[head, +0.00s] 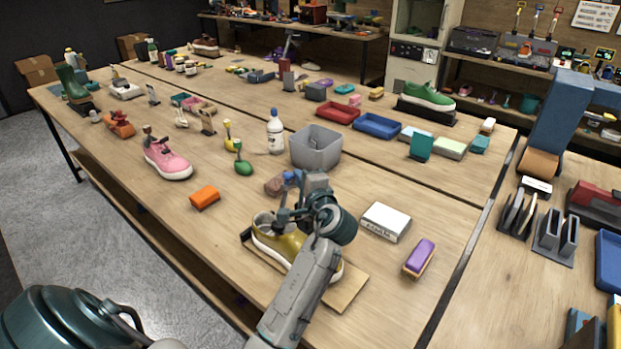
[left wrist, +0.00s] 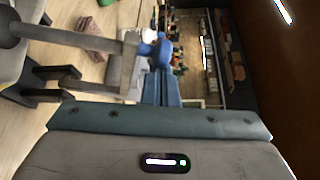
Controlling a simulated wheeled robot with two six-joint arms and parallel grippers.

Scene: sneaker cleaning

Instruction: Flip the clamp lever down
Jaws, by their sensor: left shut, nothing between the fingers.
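The yellow sneaker (head: 270,238) sits on a wooden board (head: 345,292) near the table's front edge, partly hidden by my left arm. Dark clamp parts (head: 283,214) stand at the shoe's opening. In the left wrist view, a grey bar (left wrist: 75,42), apparently the clamp lever, stands upright, since the picture is turned sideways. My left gripper (head: 290,178) is above the shoe, beside the clamp. Its blue fingers (left wrist: 160,48) are together and empty, close to the bar's upper end. Whether they touch it is unclear. My right gripper is not in view.
A brown brick (head: 274,186) and a grey bin (head: 316,150) stand behind the shoe. A white box (head: 386,221) and a purple-topped brush (head: 419,257) lie to the right. An orange block (head: 205,197) and a pink sneaker (head: 167,160) are to the left, with bare table between.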

